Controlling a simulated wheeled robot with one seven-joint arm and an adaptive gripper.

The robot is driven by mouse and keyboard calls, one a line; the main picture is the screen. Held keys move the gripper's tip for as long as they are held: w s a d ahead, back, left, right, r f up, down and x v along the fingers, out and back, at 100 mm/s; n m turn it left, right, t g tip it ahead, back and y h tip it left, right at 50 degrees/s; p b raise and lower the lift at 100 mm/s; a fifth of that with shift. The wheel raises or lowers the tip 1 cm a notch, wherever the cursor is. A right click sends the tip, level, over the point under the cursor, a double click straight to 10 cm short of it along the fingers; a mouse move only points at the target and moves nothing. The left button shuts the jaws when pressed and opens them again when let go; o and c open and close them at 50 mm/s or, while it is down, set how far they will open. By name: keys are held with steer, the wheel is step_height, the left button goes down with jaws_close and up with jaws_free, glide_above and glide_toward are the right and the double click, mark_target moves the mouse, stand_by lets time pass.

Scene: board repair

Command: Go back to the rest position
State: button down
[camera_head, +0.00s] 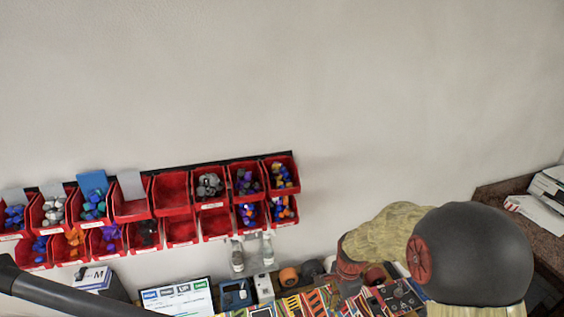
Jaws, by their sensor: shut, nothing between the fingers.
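My gripper is not in this head view, so I cannot see its fingers or where they are. A large dark rounded body with a red disc and yellowish rough parts stands close at the lower right. It may be part of my arm, but I cannot tell for sure. It hides part of the bench behind it.
Red bins (172,193) in two rows hang on the wall, several holding coloured parts. Two clear bottles (238,257) stand below them. A white-screened panel (180,297) and colourful boxes (308,302) line the bottom. Papers (540,205) lie at right. The upper wall is bare.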

steer(key=s+a+r+n+t+b, duration=0.1)
steer(key=s+r+n+t+b, duration=0.1)
steer(key=s+r+n+b, duration=0.5)
steer(key=s+a+r+n+t+b, duration=0.1)
steer(key=s+r+n+t+b, duration=0.2)
steer(key=s+r+n+b, duration=0.4)
steer(key=s+n, duration=0.1)
steer(key=s, duration=0.5)
steer(key=shift+n, duration=0.3)
